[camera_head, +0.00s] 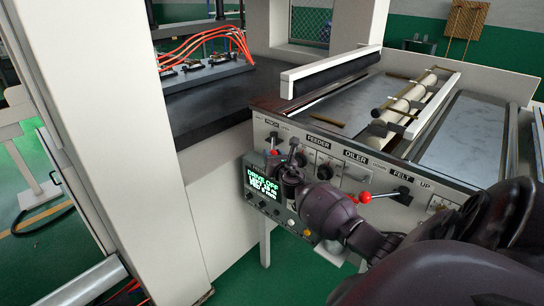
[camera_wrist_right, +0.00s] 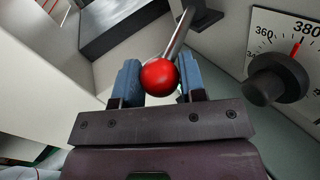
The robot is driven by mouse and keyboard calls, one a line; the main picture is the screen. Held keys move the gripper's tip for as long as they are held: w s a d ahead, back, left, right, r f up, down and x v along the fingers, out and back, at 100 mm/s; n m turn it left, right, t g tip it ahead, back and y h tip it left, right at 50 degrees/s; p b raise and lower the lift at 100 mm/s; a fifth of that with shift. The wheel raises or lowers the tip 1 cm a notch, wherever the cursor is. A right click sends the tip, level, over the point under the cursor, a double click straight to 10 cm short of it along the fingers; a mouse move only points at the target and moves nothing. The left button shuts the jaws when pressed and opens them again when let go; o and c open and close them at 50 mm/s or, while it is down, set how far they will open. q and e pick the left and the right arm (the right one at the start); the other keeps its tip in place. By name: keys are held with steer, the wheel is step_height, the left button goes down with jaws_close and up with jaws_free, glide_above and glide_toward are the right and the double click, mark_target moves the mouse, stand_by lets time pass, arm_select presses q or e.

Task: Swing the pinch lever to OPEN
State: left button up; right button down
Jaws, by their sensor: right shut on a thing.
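The pinch lever shows in the right wrist view as a metal rod (camera_wrist_right: 179,38) ending in a red ball knob (camera_wrist_right: 160,77). The knob sits between the two blue fingers of my right gripper (camera_wrist_right: 161,80), which is shut on it. In the head view my right gripper (camera_head: 288,159) is at the left end of the control panel, just below the PINCH label (camera_head: 272,122). There the gripper hides most of the lever and its knob. The OPEN marking is not readable in either view. My left gripper is not in view.
A dial knob (camera_wrist_right: 276,80) with a 360–380 scale is close right of the gripper. Another lever with a red knob (camera_head: 365,197) juts out beneath the FELT label (camera_head: 400,174). A lit display (camera_head: 262,187) is below the gripper. A white machine column (camera_head: 120,130) stands left.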

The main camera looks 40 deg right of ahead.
steer(key=c, duration=0.7)
jaws_free()
steer(key=shift+s+d, duration=0.15)
steer(key=shift+d, duration=0.25)
steer(key=shift+a, duration=0.1)
steer(key=shift+a, duration=0.1)
steer(key=shift+s, duration=0.1)
steer(key=p+v, duration=0.1)
steer(key=v, duration=0.9)
steer(key=shift+s+a, duration=0.15)
steer(key=shift+s, duration=0.1)
